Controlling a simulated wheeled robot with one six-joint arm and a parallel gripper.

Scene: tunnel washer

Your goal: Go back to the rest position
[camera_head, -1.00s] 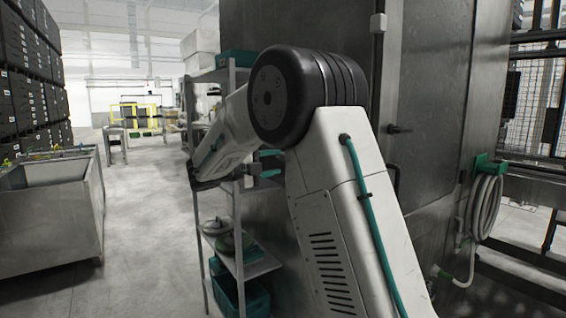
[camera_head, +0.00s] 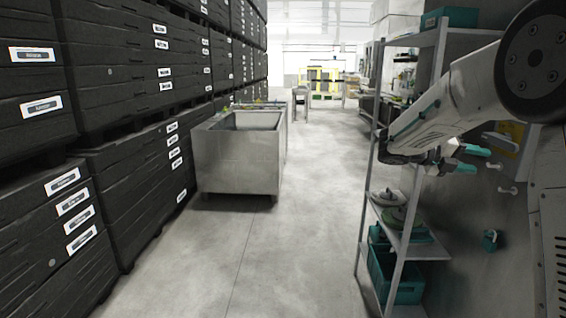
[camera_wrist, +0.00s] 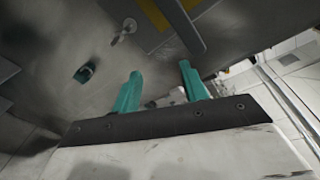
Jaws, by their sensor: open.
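My gripper (camera_head: 468,158) is at the right in the head view, at the end of my white arm, beside the metal shelf rack. Its two teal fingers are apart, with nothing between them. In the wrist view the open fingers (camera_wrist: 157,88) point toward a grey metal wall (camera_wrist: 60,50). Part of my arm is cut off at the right edge of the head view.
The shelf rack (camera_head: 436,76) stands close to my arm, with a teal crate (camera_head: 405,285) low down. Stacked black crates (camera_head: 120,90) line the left. A steel tub (camera_head: 238,160) stands near them. The floor (camera_head: 290,235) between is clear.

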